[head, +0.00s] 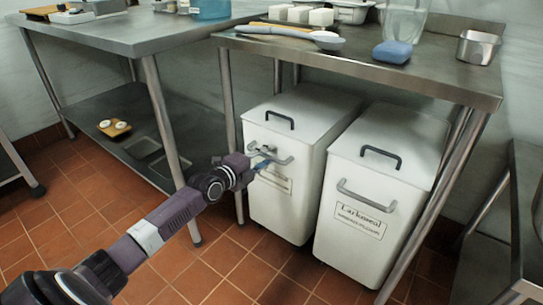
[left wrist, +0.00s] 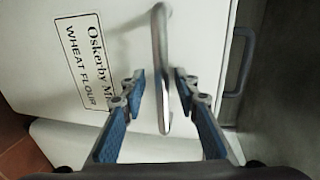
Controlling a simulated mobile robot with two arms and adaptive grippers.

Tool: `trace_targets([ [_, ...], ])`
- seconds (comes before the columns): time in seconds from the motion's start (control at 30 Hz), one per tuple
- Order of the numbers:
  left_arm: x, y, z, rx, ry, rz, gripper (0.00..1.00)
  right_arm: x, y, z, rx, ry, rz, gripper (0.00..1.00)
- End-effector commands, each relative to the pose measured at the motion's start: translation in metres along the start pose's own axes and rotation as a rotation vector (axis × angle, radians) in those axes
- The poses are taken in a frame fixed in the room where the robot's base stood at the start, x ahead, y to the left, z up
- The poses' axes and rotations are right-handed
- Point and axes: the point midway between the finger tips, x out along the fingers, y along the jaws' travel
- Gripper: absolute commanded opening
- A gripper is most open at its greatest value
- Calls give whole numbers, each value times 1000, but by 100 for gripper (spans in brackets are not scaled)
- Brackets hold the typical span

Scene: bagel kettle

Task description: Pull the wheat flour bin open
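The wheat flour bin (head: 300,165) is the left of two white bins under the steel table. Its front label, reading WHEAT FLOUR, shows in the left wrist view (left wrist: 82,58). A grey bar handle (left wrist: 161,50) runs across its front, and a dark handle (head: 279,119) sits on its lid. The lid looks closed. My left gripper (head: 264,159) is at the front handle; in the left wrist view its blue-padded fingers (left wrist: 158,88) are open, one on each side of the bar, with gaps showing. The fingertips partly hide the handle in the head view. My right gripper is out of view.
A second white bin (head: 365,210) stands close on the right. Steel table legs (head: 229,135) flank the bins. A lower shelf (head: 115,135) lies left, and a dark table (head: 520,230) stands at right. The tiled floor (head: 225,260) before the bins is clear.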

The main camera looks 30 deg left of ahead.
Motion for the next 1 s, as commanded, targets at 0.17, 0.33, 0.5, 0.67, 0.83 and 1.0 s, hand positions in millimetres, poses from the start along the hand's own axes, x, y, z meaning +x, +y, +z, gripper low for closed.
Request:
trace_targets([
  [0.17, 0, 0, 1, 1, -1, 0, 29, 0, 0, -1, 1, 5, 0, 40],
  [0.33, 0, 0, 1, 1, -1, 0, 20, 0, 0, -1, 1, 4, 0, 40],
  [0.5, 0, 0, 1, 1, -1, 0, 1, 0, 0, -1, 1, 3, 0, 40],
  [0.67, 0, 0, 1, 1, -1, 0, 0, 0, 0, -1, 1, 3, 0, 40],
  [0.83, 0, 0, 1, 1, -1, 0, 0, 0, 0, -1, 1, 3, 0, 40],
  [1.0, -1, 0, 1, 1, -1, 1, 0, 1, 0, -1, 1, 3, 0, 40],
])
